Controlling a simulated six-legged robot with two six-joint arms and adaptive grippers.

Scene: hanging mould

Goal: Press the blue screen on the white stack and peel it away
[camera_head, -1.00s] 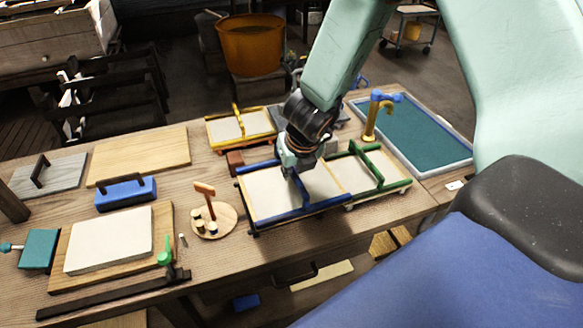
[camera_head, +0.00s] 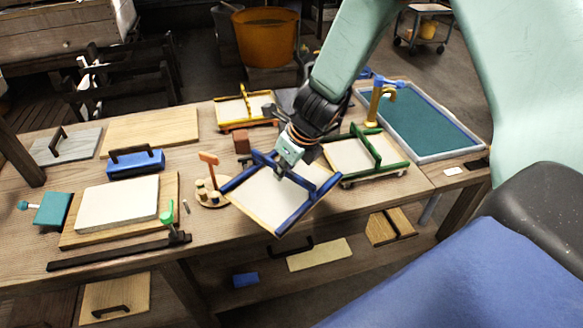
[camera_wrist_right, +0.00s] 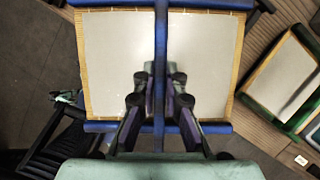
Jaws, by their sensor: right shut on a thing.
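The blue screen (camera_head: 262,203) is a blue-edged frame with a pale sheet and a blue bar across its middle. My right gripper (camera_head: 286,163) is shut on that bar and holds the screen turned and tilted, its near corner past the table's front edge. In the right wrist view the screen (camera_wrist_right: 205,62) fills the middle, and the gripper (camera_wrist_right: 160,85) closes on its bar. The white stack (camera_head: 117,204) lies on a wooden board at the left, well apart from the screen. My left gripper is not in view.
A green-framed screen (camera_head: 378,150) lies close to the right and a yellow-framed one (camera_head: 243,107) behind. A small round stand with an orange-topped post (camera_head: 209,171) is just left of the held screen. A water tray (camera_head: 425,125) is at the right.

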